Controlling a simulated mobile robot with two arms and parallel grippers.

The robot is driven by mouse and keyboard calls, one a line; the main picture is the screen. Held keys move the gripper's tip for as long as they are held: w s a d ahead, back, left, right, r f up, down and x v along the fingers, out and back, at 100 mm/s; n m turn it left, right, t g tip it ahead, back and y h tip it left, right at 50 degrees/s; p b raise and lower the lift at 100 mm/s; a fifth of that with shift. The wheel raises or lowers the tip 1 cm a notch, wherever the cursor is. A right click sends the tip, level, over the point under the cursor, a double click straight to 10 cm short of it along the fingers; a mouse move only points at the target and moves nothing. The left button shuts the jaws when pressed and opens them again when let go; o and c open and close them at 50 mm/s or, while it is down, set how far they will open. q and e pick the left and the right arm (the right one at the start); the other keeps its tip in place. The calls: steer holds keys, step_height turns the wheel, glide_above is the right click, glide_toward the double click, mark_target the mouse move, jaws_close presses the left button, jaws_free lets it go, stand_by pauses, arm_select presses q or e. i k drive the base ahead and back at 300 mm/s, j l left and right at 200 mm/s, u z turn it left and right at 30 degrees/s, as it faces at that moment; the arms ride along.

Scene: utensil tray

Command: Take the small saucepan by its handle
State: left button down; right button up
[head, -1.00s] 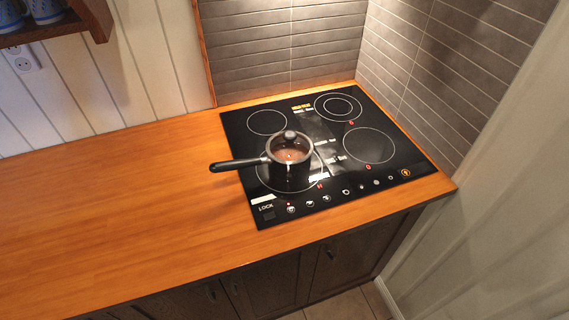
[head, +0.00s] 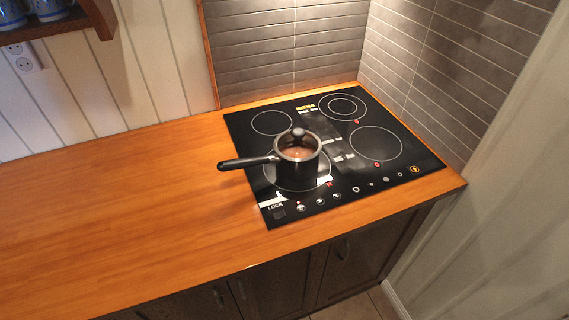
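The small saucepan (head: 297,169) stands upright on the front left ring of the black cooktop (head: 375,188). It is dark, with a glass lid (head: 298,147) that has a dark round knob, and something brown shows through the glass. Its long black handle (head: 246,162) points left and reaches past the cooktop's left edge, over the wooden counter. Neither of my grippers is in the head view, and nothing touches the saucepan or its handle.
The wooden counter (head: 120,210) left of the cooktop is clear. A tiled wall (head: 290,50) rises behind and right of the cooktop. A wooden shelf (head: 65,28) with blue mugs hangs at the top left. Dark cabinets (head: 290,275) are below the counter.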

mark_target(292, 171)
steer(key=k+j, duration=0.1)
steer(key=j, duration=0.25)
steer(key=k+j, duration=0.1)
steer(key=j, duration=0.6)
steer(key=k+j, duration=0.15)
steer(key=j, duration=0.2)
